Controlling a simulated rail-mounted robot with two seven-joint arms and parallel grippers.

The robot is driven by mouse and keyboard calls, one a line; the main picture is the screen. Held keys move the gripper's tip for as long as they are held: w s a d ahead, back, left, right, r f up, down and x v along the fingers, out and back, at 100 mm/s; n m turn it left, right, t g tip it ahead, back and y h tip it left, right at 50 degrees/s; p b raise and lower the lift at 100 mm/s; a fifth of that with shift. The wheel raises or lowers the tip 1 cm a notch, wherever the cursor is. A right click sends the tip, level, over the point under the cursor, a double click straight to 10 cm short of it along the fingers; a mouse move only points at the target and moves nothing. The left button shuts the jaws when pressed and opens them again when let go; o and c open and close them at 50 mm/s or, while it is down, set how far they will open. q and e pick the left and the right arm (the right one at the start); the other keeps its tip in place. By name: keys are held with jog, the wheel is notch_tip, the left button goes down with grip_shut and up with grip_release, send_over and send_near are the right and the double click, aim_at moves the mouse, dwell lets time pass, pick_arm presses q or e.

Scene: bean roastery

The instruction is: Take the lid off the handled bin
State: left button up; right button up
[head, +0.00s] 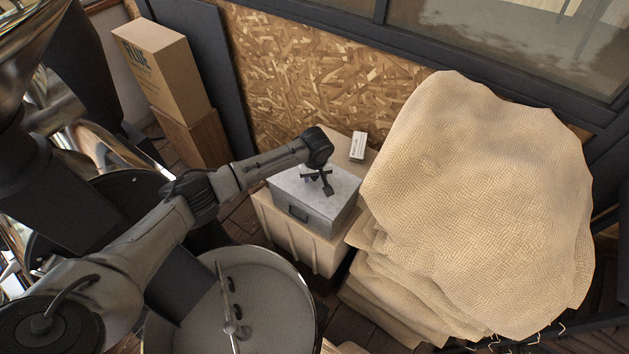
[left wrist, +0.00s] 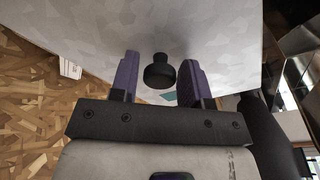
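The handled bin (head: 312,218) is a grey metal box with a dark handle on its front side. Its pale grey lid (head: 345,184) is on top and also fills the upper part of the left wrist view (left wrist: 225,35). A black knob (left wrist: 160,72) stands out from the lid. My left gripper (head: 323,185) is over the lid. In the left wrist view its two purple-sided fingers (left wrist: 159,80) are open, one on each side of the knob, with gaps between. The knob is hard to make out in the head view. My right gripper is in neither view.
The bin stands on a beige crate (head: 284,234), with a small white box (head: 357,146) behind it. Tall stacked burlap sacks (head: 480,190) crowd its right side. A round metal pan (head: 270,300) is in front. A chipboard wall (head: 290,75) is behind.

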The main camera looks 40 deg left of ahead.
pick_arm(q)
jog(key=c, duration=0.7)
jog(key=shift+c, duration=0.3)
jog(key=shift+r, duration=0.1)
